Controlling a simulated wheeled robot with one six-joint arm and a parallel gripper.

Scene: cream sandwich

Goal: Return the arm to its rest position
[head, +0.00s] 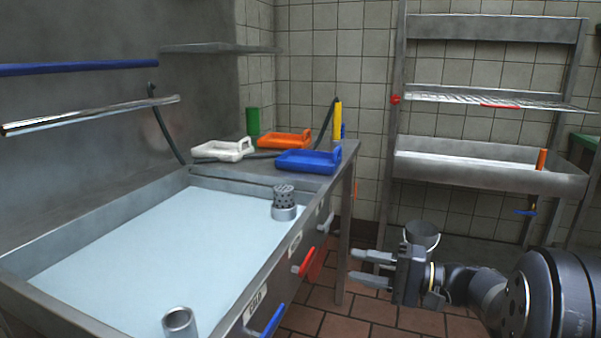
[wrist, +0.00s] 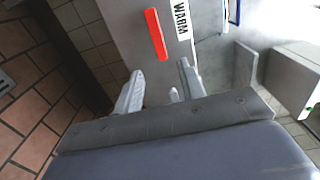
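My gripper (head: 352,266) is at the lower right of the head view, in front of the counter's drawer side and above the tiled floor. Its two grey fingers point left, with a clear gap between them and nothing held. My arm reaches in from the right edge, bent low and roughly level. In the wrist view my gripper (wrist: 160,70) shows both pale fingers apart, toward a grey front with a red handle (wrist: 156,34) and a "WARM" label (wrist: 182,20). The fingers appear clear of that front.
The counter basin (head: 110,212) holds a pale blue surface. A metal rack (head: 490,178) stands at back right.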

